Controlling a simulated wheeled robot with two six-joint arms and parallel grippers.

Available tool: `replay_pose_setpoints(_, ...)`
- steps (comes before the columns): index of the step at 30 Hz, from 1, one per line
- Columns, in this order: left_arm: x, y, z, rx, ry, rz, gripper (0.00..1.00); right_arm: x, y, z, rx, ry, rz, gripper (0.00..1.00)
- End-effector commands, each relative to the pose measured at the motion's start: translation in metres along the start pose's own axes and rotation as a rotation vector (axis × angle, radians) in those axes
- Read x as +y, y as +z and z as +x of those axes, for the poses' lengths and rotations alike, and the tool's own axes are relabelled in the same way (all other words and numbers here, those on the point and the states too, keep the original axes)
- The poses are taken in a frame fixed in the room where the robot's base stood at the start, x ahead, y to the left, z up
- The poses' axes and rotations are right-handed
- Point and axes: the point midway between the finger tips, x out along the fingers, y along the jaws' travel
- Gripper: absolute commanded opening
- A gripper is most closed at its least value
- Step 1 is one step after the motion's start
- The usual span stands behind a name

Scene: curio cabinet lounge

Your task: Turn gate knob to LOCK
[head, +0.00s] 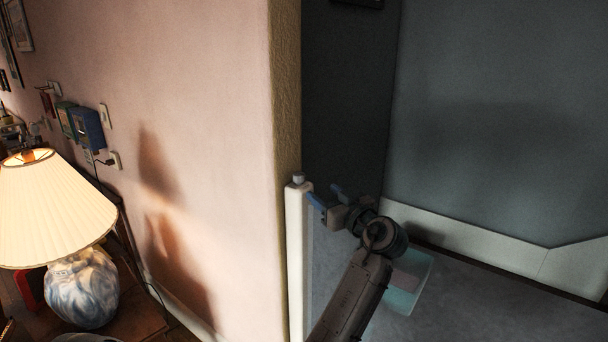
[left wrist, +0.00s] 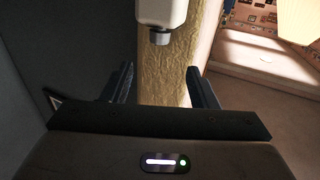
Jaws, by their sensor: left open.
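The gate knob (head: 298,178) is a small grey cap on top of a white upright gate post (head: 298,250) at the wall's corner. In the left wrist view the knob (left wrist: 160,37) shows as a short grey cylinder below the white post end. My left gripper (head: 327,195) is open and empty, just right of the post top, its blue-grey fingers pointing toward the knob. In the left wrist view the gripper (left wrist: 161,86) has its fingers spread, with the knob in line with the gap but apart from the fingertips. No LOCK mark is readable. My right gripper is not in view.
The pink wall (head: 200,140) ends at a textured corner edge (head: 286,100) beside the post. A lit lamp (head: 50,210) stands on a wooden table at left. A translucent teal object (head: 404,300) lies partly behind my arm. Grey floor is open at right.

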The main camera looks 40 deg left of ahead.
Motion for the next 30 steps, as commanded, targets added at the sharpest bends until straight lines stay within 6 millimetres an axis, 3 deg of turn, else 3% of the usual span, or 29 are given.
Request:
replay_pose_setpoints(18,0.001,-0.002,0.096,0.002,0.001,0.005,0.54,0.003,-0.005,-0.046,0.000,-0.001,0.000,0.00)
replay_pose_setpoints(30,0.001,0.001,0.105,0.000,0.002,0.004,0.54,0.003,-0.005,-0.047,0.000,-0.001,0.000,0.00)
